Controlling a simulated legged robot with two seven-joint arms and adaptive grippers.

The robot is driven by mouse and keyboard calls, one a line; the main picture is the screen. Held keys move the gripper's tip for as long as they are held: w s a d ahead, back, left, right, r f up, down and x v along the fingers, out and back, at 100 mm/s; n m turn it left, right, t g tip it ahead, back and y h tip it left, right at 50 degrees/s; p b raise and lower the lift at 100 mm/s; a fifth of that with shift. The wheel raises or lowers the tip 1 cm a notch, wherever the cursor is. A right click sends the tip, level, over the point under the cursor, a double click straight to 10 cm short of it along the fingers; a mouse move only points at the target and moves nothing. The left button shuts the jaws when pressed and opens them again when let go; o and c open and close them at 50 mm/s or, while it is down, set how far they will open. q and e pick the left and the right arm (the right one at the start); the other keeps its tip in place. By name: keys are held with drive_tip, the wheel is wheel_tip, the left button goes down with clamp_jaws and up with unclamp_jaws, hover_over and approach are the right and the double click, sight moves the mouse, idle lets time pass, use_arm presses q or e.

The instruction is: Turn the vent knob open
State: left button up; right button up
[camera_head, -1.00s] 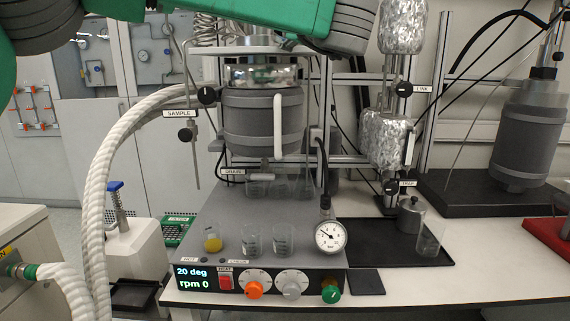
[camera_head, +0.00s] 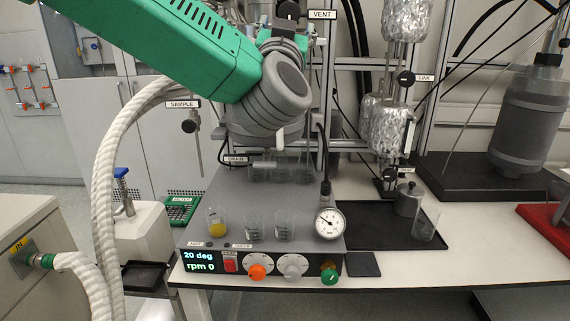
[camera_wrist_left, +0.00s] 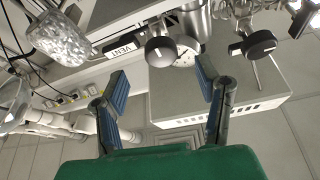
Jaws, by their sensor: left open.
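The vent knob, black and round with a pale pointer line, shows in the left wrist view (camera_wrist_left: 160,50) beside its VENT label (camera_wrist_left: 122,46). In the head view the VENT label (camera_head: 322,14) is at the top, with the dark knob (camera_head: 289,11) to its left. My left gripper (camera_wrist_left: 163,84) is open and empty. Its two blue-padded fingers are spread, with the knob beyond and between them, apart from both. In the head view my left forearm and wrist cover much of the reactor, and the fingers are hidden. My right gripper is not in view.
Other black knobs (camera_wrist_left: 255,44) are at the right of the wrist view. A foil-wrapped vessel (camera_head: 396,130) stands right of the reactor. Beakers (camera_head: 254,226) and a pressure gauge (camera_head: 329,222) sit on the grey base. A white hose (camera_head: 103,190) rises at the left.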

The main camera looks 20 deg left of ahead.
use_arm(q)
drive_tip(key=b+v, duration=0.2)
drive_tip(key=v, duration=0.5)
wheel_tip(320, 180, down, 27)
drive_tip(key=w+m+g+h+b, duration=0.2)
drive_tip(key=g+h, duration=0.2)
drive_tip(key=g, duration=0.1)
drive_tip(key=shift+f+m+h, duration=0.2)
drive_tip(key=shift+m+h, duration=0.1)
drive_tip(key=shift+a, duration=0.1)
